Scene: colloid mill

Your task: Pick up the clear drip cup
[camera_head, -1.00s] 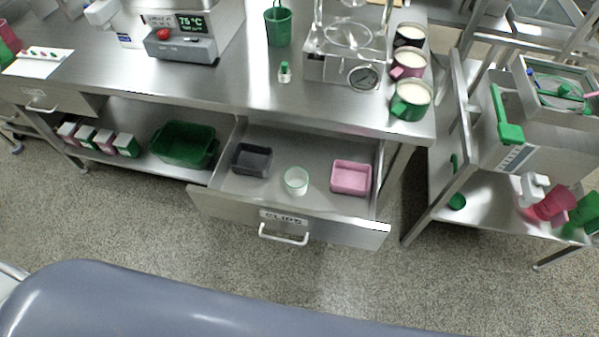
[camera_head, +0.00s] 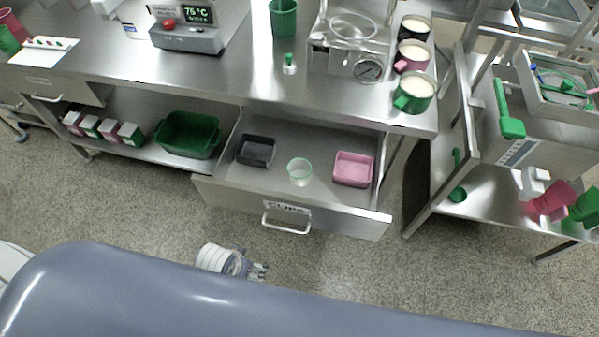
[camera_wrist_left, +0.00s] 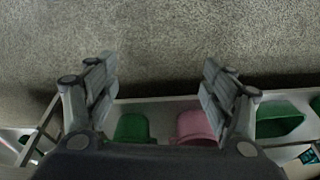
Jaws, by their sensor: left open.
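The clear drip cup (camera_head: 300,171) is a small see-through cup with a greenish rim. It stands in the open drawer (camera_head: 291,219) labelled "CLIPS", between a dark grey bin and a pink bin. My left gripper (camera_head: 258,270) shows low in the head view, in front of the drawer and apart from the cup. In the left wrist view its two fingers (camera_wrist_left: 160,88) are spread wide with nothing between them. I cannot make out the cup in the wrist view. My right gripper is not in view.
The dark grey bin (camera_head: 256,151) and pink bin (camera_head: 353,169) flank the cup. The steel worktop (camera_head: 240,85) overhangs the drawer's back. A green tub (camera_head: 188,134) sits on the shelf at left. A steel cart (camera_head: 480,190) stands at right. The floor before the drawer is clear.

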